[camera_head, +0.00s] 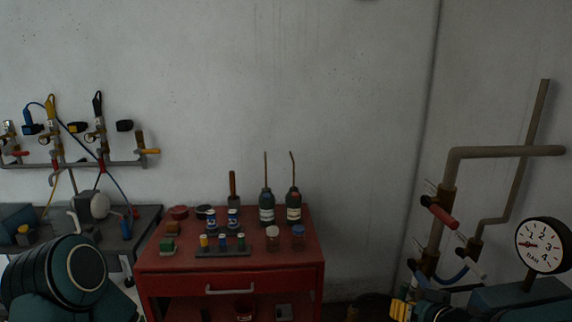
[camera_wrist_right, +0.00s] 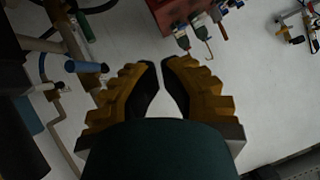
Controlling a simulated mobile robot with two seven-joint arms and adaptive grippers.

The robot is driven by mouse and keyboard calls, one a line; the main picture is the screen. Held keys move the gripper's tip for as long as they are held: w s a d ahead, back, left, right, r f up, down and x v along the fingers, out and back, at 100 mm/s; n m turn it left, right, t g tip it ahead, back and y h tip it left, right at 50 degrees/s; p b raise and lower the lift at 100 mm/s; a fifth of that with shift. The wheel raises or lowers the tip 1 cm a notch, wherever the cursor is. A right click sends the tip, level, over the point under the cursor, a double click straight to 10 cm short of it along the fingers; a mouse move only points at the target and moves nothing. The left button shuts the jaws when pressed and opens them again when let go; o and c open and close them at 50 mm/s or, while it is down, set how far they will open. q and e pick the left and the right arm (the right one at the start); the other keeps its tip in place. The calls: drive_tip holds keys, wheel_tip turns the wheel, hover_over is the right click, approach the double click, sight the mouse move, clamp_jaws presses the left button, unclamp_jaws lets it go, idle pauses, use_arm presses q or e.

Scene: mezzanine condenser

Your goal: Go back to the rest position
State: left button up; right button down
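My right gripper (camera_wrist_right: 161,66) points at the pale wall and floor area in the wrist view. Its two ridged yellow-brown fingers stand close together at the tips, with a narrow clear gap and nothing between them. In the head view only a small yellow part of this gripper (camera_head: 401,309) shows at the bottom right, below the pipework. My left arm, teal and rounded, fills the bottom left of the head view. My left gripper does not show in either view.
A red cart (camera_head: 223,265) carries two green spouted bottles, jars and a small vial rack. At left stands a grey bench (camera_head: 147,218) below a valve manifold (camera_head: 77,164). At right are pipes (camera_head: 505,152) with valves and a round gauge (camera_head: 541,245). The wall between is bare.

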drive_tip(key=s+a+f+g+b, duration=0.1)
drive_tip(key=a+f+g, duration=0.15)
drive_tip(key=f, duration=0.55)
drive_tip(key=s+a+f+g+b, duration=0.1)
drive_tip(key=a+f, duration=0.3)
drive_tip(key=f, duration=0.4)
use_arm(q)
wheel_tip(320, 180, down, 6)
drive_tip(key=b, duration=0.3)
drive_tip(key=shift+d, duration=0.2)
use_arm(e)
drive_tip(key=s+a+f+g, duration=0.2)
drive_tip(key=s+a+f, duration=0.2)
drive_tip(key=f, duration=0.4)
drive_tip(key=s+a+f+g, duration=0.3)
drive_tip(key=s+a+f, duration=0.1)
drive_tip(key=s+f, duration=0.3)
wheel_tip(320, 180, down, 2)
drive_tip(key=shift+s+f+y, duration=0.15)
drive_tip(key=shift+s+y, duration=0.15)
drive_tip(key=shift+y, duration=0.1)
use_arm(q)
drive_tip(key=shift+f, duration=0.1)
use_arm(e)
drive_tip(key=shift+g, duration=0.25)
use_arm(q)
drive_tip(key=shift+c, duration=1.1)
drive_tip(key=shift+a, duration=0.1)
use_arm(e)
drive_tip(key=shift+a, duration=0.1)
